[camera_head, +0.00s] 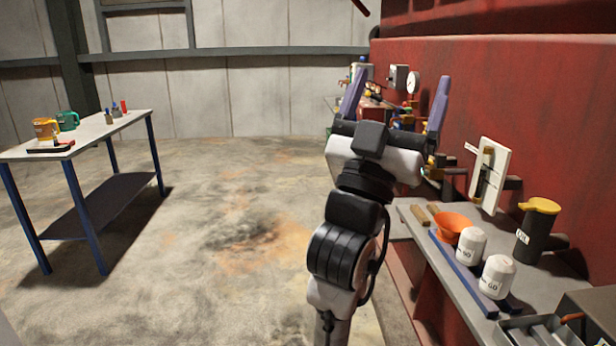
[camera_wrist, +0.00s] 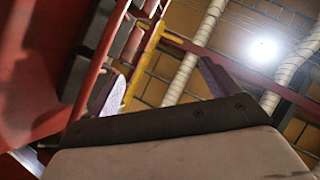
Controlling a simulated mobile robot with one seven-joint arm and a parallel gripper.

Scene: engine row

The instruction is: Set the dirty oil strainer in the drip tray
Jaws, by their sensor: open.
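My gripper (camera_head: 395,100) is raised in front of the red engine wall, its two purple fingers spread wide apart with nothing visible between them. In the wrist view its fingers (camera_wrist: 163,85) are also apart, with beams and ceiling beyond them. I cannot pick out the dirty oil strainer for sure in either view; part of the far bench is hidden behind my gripper. A grey metal tray (camera_head: 530,333) is partly cut off at the bottom right. A small dark tray (camera_head: 45,149) lies on the left table. I cannot tell which one is the drip tray.
The right bench (camera_head: 410,222) holds an orange funnel (camera_head: 452,222), white canisters (camera_head: 471,246) on a blue rail and a dark can with a yellow lid (camera_head: 535,230). The left table (camera_head: 85,137) holds an orange jug (camera_head: 46,129) and a green mug (camera_head: 68,121). Open floor lies between.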

